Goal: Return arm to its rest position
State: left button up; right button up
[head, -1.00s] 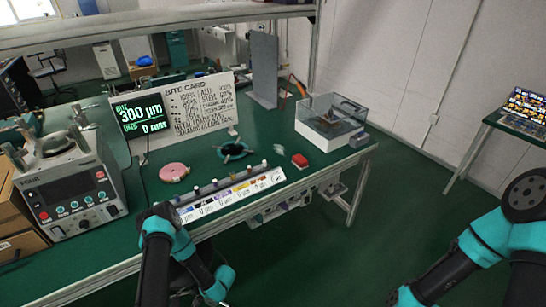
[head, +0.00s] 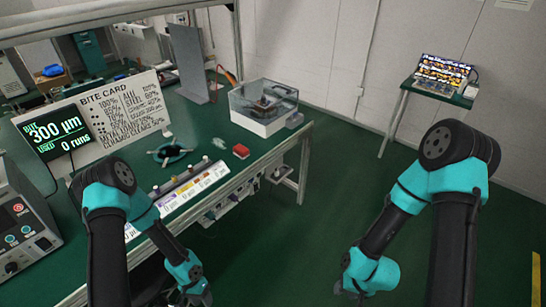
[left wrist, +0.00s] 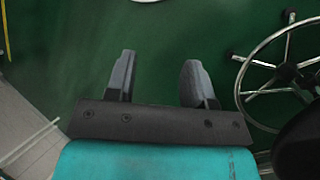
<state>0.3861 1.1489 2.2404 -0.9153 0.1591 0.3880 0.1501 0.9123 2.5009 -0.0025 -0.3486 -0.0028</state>
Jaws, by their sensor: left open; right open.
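My left arm hangs down in front of the bench in the head view, with its gripper (head: 200,297) low at the bottom of the picture, below the bench's front edge. In the left wrist view the left gripper (left wrist: 157,75) is open, with two grey fingers apart and nothing between them, above green floor. My right arm bends down at the right of the head view. Its gripper (head: 350,292) is over the floor near the bottom edge, small and partly hidden behind the wrist, with nothing seen in it.
A wheeled stool base (left wrist: 285,70) is near the left gripper. Floor between the arms is clear.

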pick_arm(q)
jog(key=d+r+n+t, duration=0.4)
jog(key=r+t, duration=0.1)
jog(key=r, duration=0.7)
jog(key=shift+d+r, duration=0.2)
jog(key=shift+r, duration=0.1)
jog(key=shift+a, duration=0.1)
